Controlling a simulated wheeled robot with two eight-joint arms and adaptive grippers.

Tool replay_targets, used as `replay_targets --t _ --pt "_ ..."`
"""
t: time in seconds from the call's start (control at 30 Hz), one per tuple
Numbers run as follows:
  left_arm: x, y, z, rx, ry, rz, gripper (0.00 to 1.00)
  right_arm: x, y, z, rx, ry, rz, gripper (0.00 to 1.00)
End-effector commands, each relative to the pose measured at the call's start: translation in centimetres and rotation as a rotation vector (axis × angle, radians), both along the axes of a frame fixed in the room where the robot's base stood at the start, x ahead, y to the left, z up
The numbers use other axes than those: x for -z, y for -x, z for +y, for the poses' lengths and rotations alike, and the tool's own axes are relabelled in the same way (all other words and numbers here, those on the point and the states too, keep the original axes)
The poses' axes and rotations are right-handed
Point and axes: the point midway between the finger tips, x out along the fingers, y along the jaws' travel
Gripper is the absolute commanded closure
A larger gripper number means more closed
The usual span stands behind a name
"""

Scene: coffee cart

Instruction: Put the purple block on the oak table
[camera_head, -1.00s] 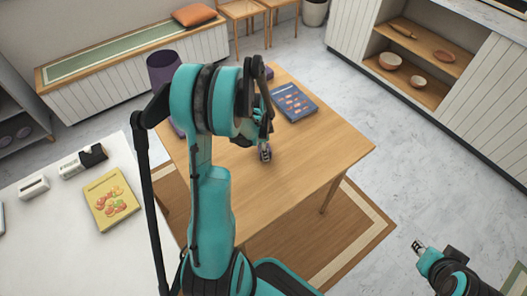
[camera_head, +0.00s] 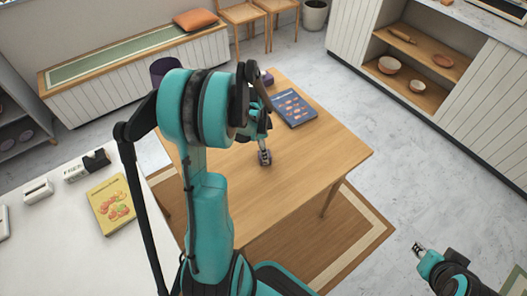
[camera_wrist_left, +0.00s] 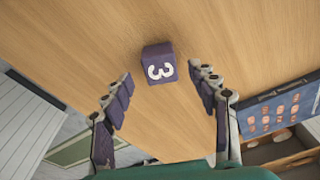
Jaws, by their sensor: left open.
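The purple block (camera_wrist_left: 158,63), with a white 3 on its face, lies on the oak table (camera_wrist_left: 90,35) in the left wrist view. It also seems to show small at the left fingertips in the head view. My left gripper (camera_wrist_left: 160,85) is open and empty. Its fingers sit on either side of the near end of the block, with a gap visible on each side. In the head view my left gripper (camera_head: 265,153) is low over the middle of the oak table (camera_head: 300,170). My right gripper (camera_head: 419,247) is off to the lower right, away from the table.
A blue book (camera_head: 292,105) lies on the table behind my left gripper. A small dark purple object (camera_head: 267,77) sits at the table's back corner, partly hidden by my arm. A white counter (camera_head: 60,245) with a yellow book (camera_head: 110,204) is at left. The table's right side is clear.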

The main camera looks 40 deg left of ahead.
Motion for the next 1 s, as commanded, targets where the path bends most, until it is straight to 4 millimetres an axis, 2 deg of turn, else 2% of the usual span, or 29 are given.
replay_targets --t 0.03,0.2,0.47,0.57,0.77,1.0 --pt "-1.6 0.2 0.1 0.000 0.000 0.000 0.41 -0.9 0.0 0.0 0.000 0.000 0.000 0.71" --pt "-4.8 0.4 0.3 0.000 0.000 0.000 0.41 -2.0 0.0 0.0 0.000 0.000 0.000 0.71" --pt "-7.1 0.6 0.0 -0.010 -0.004 -0.006 0.41 -2.6 0.0 0.0 0.000 0.000 0.000 0.71" --pt "-8.5 0.7 -1.5 -0.047 -0.018 -0.026 0.41 -2.6 0.0 0.0 0.000 0.000 0.000 0.71" --pt "-12.8 1.7 -6.9 -0.195 -0.047 -0.121 0.41 -2.5 0.0 0.0 0.000 0.000 0.000 0.71" --pt "-16.5 4.3 -13.2 -0.385 -0.023 -0.265 0.41 -2.5 0.0 0.0 0.000 0.000 0.000 0.71"
